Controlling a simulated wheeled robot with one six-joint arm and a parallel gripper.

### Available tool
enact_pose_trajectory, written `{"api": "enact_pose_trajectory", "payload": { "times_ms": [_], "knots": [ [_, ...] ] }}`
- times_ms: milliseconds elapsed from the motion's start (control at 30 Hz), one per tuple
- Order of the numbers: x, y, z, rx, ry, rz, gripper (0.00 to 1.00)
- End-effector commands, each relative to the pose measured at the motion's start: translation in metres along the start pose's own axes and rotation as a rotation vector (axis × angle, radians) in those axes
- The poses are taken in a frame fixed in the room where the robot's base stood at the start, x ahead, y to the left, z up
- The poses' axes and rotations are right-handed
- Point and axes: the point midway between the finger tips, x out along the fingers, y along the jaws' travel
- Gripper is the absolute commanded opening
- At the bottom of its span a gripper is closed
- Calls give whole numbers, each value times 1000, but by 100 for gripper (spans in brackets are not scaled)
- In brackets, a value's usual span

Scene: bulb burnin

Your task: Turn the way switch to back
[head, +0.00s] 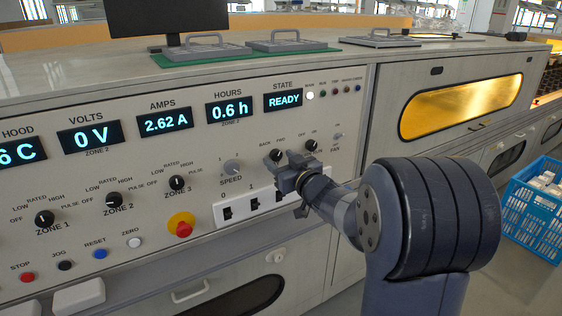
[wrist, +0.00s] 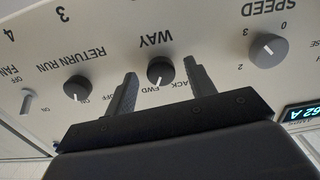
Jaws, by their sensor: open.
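The way switch (wrist: 160,70) is a dark round knob under the WAY label, with a white mark that points toward the FWD side. In the head view the knob (head: 276,155) shows just above my gripper (head: 286,172). My gripper (wrist: 161,78) is open, with one finger on each side of the knob in the wrist view, which is upside down. Gaps show between the knob and both fingers. I cannot tell how far the fingertips reach along the knob. The BACK label is partly hidden by a finger in the wrist view.
The return run knob (wrist: 77,88) and the speed knob (wrist: 268,50) flank the way switch. The fan switch (wrist: 27,101) is farther out. The state display (head: 283,101) reads READY.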

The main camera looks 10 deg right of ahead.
Motion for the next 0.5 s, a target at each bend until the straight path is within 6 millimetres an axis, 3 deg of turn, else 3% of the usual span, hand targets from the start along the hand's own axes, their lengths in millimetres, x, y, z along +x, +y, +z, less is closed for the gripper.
{"api": "enact_pose_trajectory", "payload": {
  "times_ms": [367, 500],
  "knots": [
    [5, 0, 0, 0, 1, 0, 51],
    [5, 0, 0, 0, 1, 0, 40]
  ]
}}
